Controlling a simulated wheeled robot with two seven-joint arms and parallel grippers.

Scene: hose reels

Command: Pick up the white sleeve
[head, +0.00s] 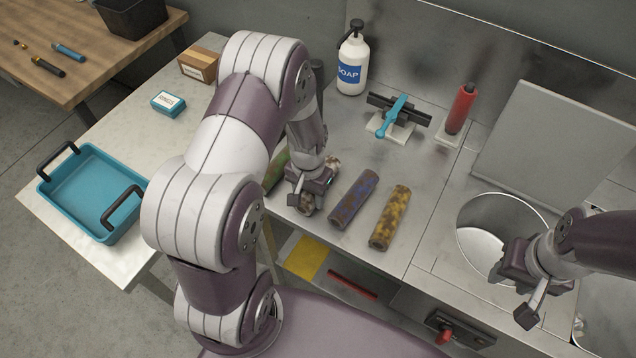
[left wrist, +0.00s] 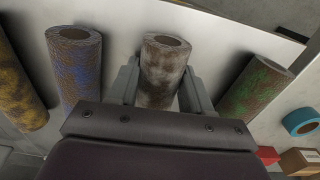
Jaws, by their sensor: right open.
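The white sleeve, a mottled white and brown tube, stands out in the left wrist view (left wrist: 163,75) between my left gripper's two fingers (left wrist: 160,92). The fingers are close along its sides; whether they press on it is unclear. In the head view my left gripper (head: 315,184) is over the sleeve and hides its middle. The sleeve's near end (head: 306,205) shows below the gripper. It appears to lie on the steel worktop (head: 420,225). My right gripper (head: 518,284) is open and empty, in front of the round basin at the right.
A blue-speckled sleeve (head: 353,199) and a yellow-speckled sleeve (head: 390,217) lie to the right, a green-speckled one (head: 277,172) to the left. A teal tray (head: 88,199) sits left.

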